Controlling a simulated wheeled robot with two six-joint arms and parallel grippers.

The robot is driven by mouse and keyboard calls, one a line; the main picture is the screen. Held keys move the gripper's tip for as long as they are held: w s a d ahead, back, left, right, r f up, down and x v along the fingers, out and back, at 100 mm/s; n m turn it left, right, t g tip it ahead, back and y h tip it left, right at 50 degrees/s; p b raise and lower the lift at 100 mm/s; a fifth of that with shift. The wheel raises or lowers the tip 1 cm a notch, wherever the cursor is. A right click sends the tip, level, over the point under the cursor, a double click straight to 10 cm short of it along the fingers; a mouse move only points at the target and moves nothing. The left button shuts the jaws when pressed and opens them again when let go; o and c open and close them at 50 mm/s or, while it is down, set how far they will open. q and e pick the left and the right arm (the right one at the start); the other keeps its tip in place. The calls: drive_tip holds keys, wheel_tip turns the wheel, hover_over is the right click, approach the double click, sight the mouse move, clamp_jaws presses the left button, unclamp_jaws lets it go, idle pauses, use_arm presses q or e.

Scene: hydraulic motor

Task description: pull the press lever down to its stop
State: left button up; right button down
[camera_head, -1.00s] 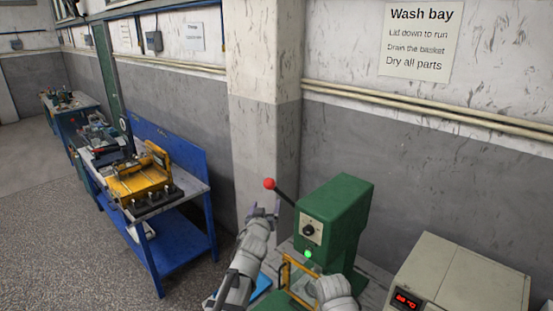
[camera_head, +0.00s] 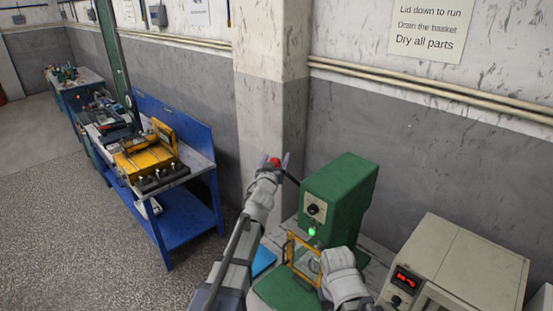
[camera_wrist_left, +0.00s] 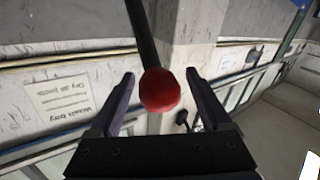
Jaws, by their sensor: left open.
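The green press (camera_head: 341,190) stands on the bench with a black knob and a lit green lamp on its front. Its lever ends in a red ball (camera_head: 274,162), and the black rod (camera_head: 292,180) runs from the ball to the press, raised. My left gripper (camera_head: 273,158) is open, with its fingers on either side of the red ball. In the left wrist view the red ball (camera_wrist_left: 159,90) sits between the two spread fingers, with gaps on both sides. My right arm is low in front of the press by a yellow frame (camera_head: 300,258); its fingertips are hidden.
A beige box with a red display (camera_head: 450,265) stands right of the press. A blue workbench (camera_head: 170,200) with a yellow fixture (camera_head: 146,155) stands to the left. A wall pillar (camera_head: 268,110) rises behind the lever.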

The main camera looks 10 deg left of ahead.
use_arm(q)
drive_tip(key=shift+w, duration=0.6)
clamp_jaws()
idle(0.6)
